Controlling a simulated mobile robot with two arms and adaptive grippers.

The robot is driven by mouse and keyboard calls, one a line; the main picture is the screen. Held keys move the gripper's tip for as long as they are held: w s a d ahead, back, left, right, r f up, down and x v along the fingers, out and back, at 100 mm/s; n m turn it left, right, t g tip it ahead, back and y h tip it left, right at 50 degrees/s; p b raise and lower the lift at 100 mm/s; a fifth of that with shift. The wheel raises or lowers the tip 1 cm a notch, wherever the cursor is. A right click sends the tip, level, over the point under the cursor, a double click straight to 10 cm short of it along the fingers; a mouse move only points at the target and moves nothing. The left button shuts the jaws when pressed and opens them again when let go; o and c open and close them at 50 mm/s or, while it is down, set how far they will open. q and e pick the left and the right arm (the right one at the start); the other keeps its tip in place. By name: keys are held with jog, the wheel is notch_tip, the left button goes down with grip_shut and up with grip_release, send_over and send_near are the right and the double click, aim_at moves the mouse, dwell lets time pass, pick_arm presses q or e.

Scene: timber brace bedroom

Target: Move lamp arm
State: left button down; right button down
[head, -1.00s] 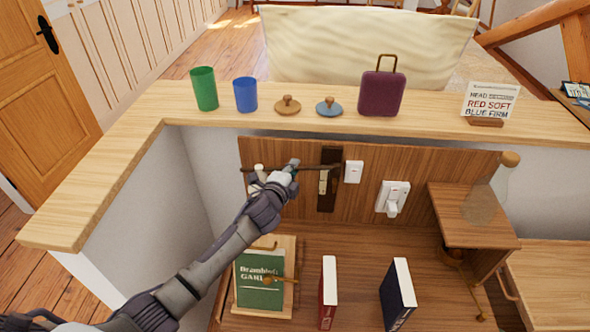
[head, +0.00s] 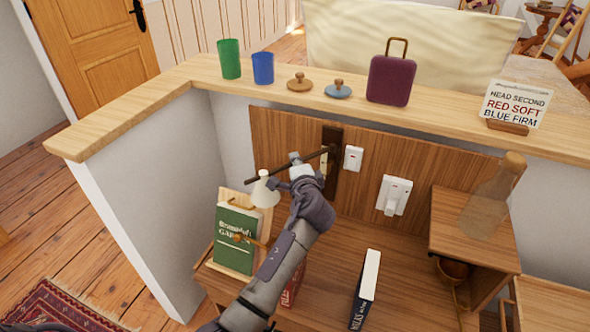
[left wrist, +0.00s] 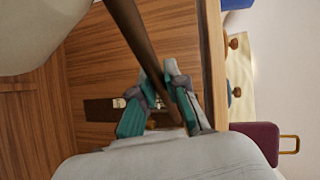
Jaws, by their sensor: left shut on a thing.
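The lamp arm (head: 318,154) is a thin dark rod on a dark wall plate (head: 333,137) on the wooden back panel. It points left and out from the panel, with a small pale lampshade (head: 264,190) near its free end. My left gripper (head: 298,166) is shut on the rod between plate and shade. In the left wrist view the rod (left wrist: 142,42) runs between the teal finger pads (left wrist: 163,102), and a large pale shape at upper left (left wrist: 38,38) appears to be the shade. My right gripper is not in view.
A green book (head: 236,238) on a wooden stand is below the shade. A white switch (head: 394,195) and a smaller one (head: 353,158) are on the panel. The ledge above holds green (head: 229,59) and blue (head: 263,68) cups and a purple case (head: 391,80).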

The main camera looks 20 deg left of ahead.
pick_arm(q)
jog(key=shift+s+d+r+n+g+y+b, duration=0.1)
jog(key=shift+s+d+n+g+y+b, duration=0.2)
jog(key=shift+d+n+g+y+b, duration=0.25)
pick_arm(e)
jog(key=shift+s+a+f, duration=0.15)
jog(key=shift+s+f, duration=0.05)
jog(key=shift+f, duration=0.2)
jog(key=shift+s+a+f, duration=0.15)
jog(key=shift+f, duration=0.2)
pick_arm(q)
jog(key=shift+a, duration=0.1)
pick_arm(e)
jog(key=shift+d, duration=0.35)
pick_arm(q)
jog(key=c, duration=1.2)
grip_release()
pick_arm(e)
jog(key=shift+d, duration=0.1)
